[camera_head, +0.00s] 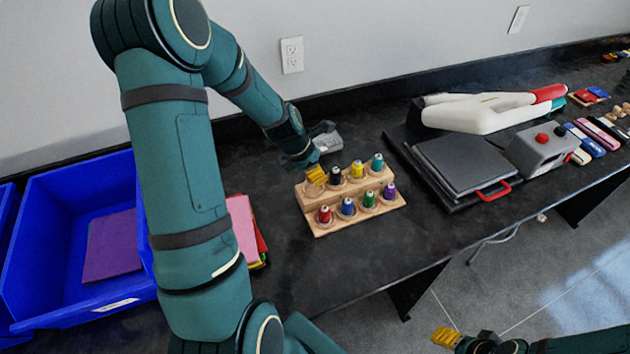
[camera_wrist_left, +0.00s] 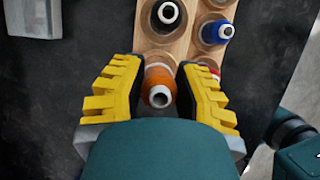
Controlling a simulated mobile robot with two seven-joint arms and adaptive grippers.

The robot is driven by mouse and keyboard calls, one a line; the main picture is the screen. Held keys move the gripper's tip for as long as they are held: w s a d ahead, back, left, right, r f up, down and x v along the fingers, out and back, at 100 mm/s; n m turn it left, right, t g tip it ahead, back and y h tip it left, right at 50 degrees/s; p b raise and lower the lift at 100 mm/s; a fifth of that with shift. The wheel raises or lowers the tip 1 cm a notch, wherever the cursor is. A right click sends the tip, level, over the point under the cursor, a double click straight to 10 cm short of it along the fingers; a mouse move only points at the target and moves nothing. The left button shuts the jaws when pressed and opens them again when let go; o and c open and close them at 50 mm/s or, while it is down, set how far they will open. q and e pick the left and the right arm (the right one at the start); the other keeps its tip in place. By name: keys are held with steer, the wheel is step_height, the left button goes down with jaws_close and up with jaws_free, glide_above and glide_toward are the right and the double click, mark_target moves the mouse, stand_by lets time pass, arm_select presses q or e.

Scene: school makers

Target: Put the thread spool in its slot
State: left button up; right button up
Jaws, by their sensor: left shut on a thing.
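The wooden two-step spool rack (camera_head: 345,227) stands on the dark table. My left gripper (camera_head: 316,175) is at the left end of its back row. In the left wrist view, the yellow fingers of the left gripper (camera_wrist_left: 159,92) are shut on an orange thread spool (camera_wrist_left: 159,84). The spool looks upright at the end of the rack (camera_wrist_left: 178,48), in line with the black spool (camera_wrist_left: 168,14). Whether it is seated or just above its slot I cannot tell. Fingers hide the spool in the head view. My right gripper (camera_head: 446,337) is low at the bottom right, away from the table.
Black, yellow (camera_head: 357,169) and teal spools fill the rest of the back row. Red, blue, green and purple spools stand in front. A small grey box (camera_head: 328,142) lies behind the gripper. A heat press (camera_head: 465,160) is right, a blue bin (camera_head: 75,225) left.

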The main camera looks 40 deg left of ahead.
arm_select(q)
steer(key=shift+f+b, duration=0.4)
steer(key=shift+f, duration=1.25)
steer(key=shift+f, duration=0.1)
steer(key=shift+f, duration=0.25)
steer(key=o, duration=0.9)
steer(key=shift+r, duration=0.15)
steer(key=shift+r, duration=0.3)
steer(key=p+v, duration=0.2)
steer(key=v, duration=0.9)
steer(key=shift+s+r+p, duration=0.2)
steer(key=shift+r+p, duration=0.15)
